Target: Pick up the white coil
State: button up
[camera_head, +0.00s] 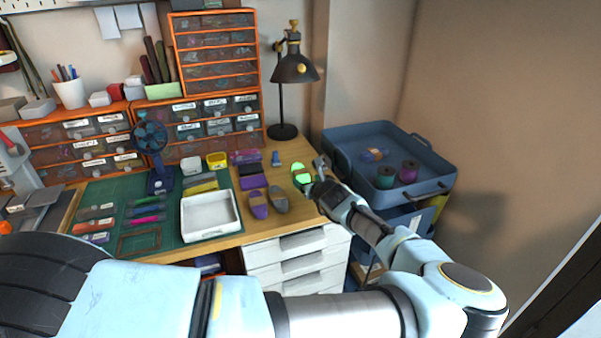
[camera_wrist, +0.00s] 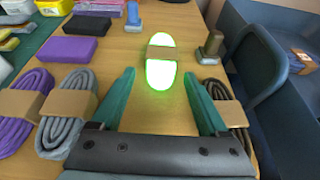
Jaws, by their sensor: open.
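The white coil (camera_wrist: 160,73) lies on the wooden table, wrapped by a brown band and lit with a bright green glow. It also shows in the head view (camera_head: 302,179), just left of my gripper (camera_head: 316,180). In the wrist view my gripper (camera_wrist: 161,76) is open and empty. Its two teal fingers point toward the coil, one on each side of its line, and the coil lies ahead of them. Whether the fingers are at the coil's height I cannot tell.
A grey coil (camera_wrist: 68,112) and a purple coil (camera_wrist: 22,108) lie left of my fingers; a dark coil (camera_wrist: 228,110) lies close to the right finger. A small grey-brown piece (camera_wrist: 211,45) stands right of the white coil. A blue tray (camera_head: 440,184) holds spools at right.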

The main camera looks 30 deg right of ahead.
aim_at(303, 175)
jog(key=x, duration=0.1)
jog(key=p+x, duration=0.1)
jog(key=x, duration=0.1)
jog(key=p+x, duration=0.1)
jog(key=x, duration=0.1)
jog(key=shift+w+r, duration=0.25)
jog(key=shift+w, duration=0.1)
jog(key=shift+w+d+f, duration=0.1)
jog(key=shift+d+f, duration=0.05)
jog(key=shift+c, duration=0.4)
grip_shut()
